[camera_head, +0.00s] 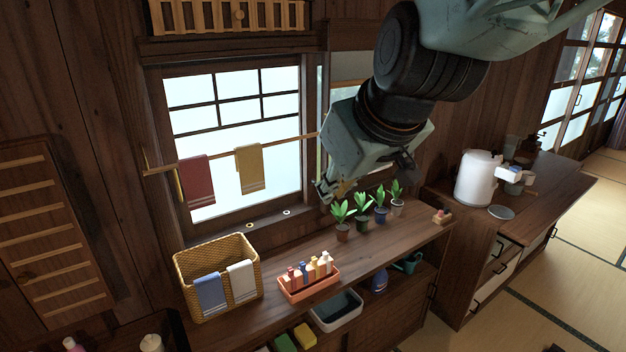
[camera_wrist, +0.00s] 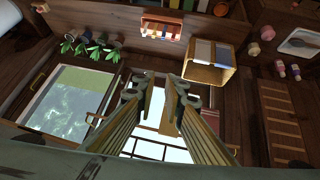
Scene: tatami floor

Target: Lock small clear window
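The window in the wooden wall has a pale gridded pane (camera_head: 235,105) in the head view. To its right is another pane (camera_head: 345,68), partly hidden by my arm. In the wrist view a clearer pane (camera_wrist: 70,105) with green and grey behind it lies left of my fingers. Two small round fittings (camera_head: 249,225) (camera_head: 286,212) sit on the lower sill; I cannot tell whether either is a lock. My gripper (camera_head: 325,190) hangs in front of the window's right side. In the wrist view my gripper (camera_wrist: 157,90) is open, with nothing seen between its fingertips.
A rod with a red towel (camera_head: 197,174) and a yellow towel (camera_head: 249,167) crosses the window. Below, the shelf holds a wicker basket (camera_head: 184,285), a bottle tray (camera_head: 300,293) and potted plants (camera_head: 362,223). A white appliance (camera_head: 476,178) stands on the right counter.

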